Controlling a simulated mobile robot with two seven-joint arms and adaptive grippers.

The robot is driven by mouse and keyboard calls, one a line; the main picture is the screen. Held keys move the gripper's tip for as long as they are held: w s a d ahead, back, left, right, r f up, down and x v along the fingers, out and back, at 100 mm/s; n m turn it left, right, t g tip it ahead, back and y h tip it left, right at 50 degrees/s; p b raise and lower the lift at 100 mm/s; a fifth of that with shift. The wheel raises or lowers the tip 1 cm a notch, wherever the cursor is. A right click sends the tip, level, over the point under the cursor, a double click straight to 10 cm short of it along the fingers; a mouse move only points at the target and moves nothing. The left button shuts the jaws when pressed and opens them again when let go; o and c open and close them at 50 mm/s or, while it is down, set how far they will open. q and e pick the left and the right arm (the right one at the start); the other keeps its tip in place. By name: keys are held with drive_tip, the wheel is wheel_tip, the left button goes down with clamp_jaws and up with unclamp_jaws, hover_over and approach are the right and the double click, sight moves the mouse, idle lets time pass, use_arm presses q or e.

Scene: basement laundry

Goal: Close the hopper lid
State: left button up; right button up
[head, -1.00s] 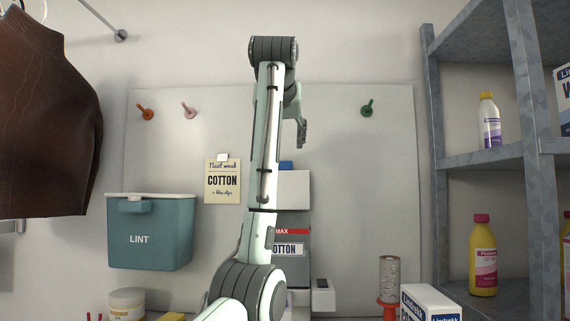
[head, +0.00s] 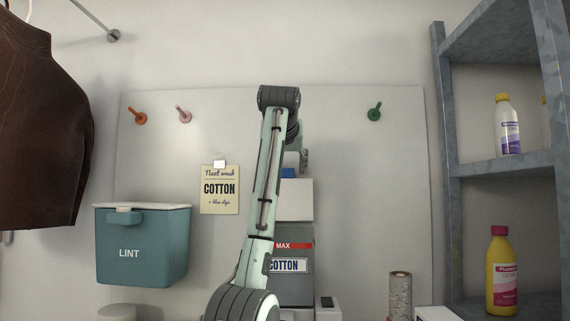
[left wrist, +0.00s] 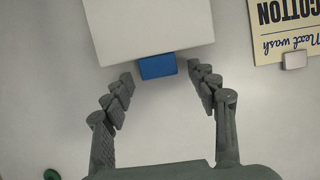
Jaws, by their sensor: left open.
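The hopper (head: 294,240) is a grey box with a red MAX band and a COTTON label, partly hidden behind my left arm. Its white lid (head: 297,200) stands raised above it, with a blue tab (head: 288,173) on its top edge. My left gripper (head: 303,160) is just above the tab, partly hidden by its own arm. In the left wrist view, the open left gripper (left wrist: 168,86) has its fingers on either side of the blue tab (left wrist: 157,66), with the white lid (left wrist: 155,25) beyond. Neither finger visibly touches it. My right gripper is not in view.
A teal LINT bin (head: 145,250) hangs at left near a brown garment (head: 38,120). A COTTON note (head: 220,190) and coloured pegs are on the wall panel (head: 330,130). A metal shelf (head: 450,150) with bottles stands at right.

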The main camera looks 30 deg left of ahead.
use_arm(q)
drive_tip(key=shift+c, duration=0.3)
clamp_jaws()
drive_tip(key=shift+f, duration=0.1)
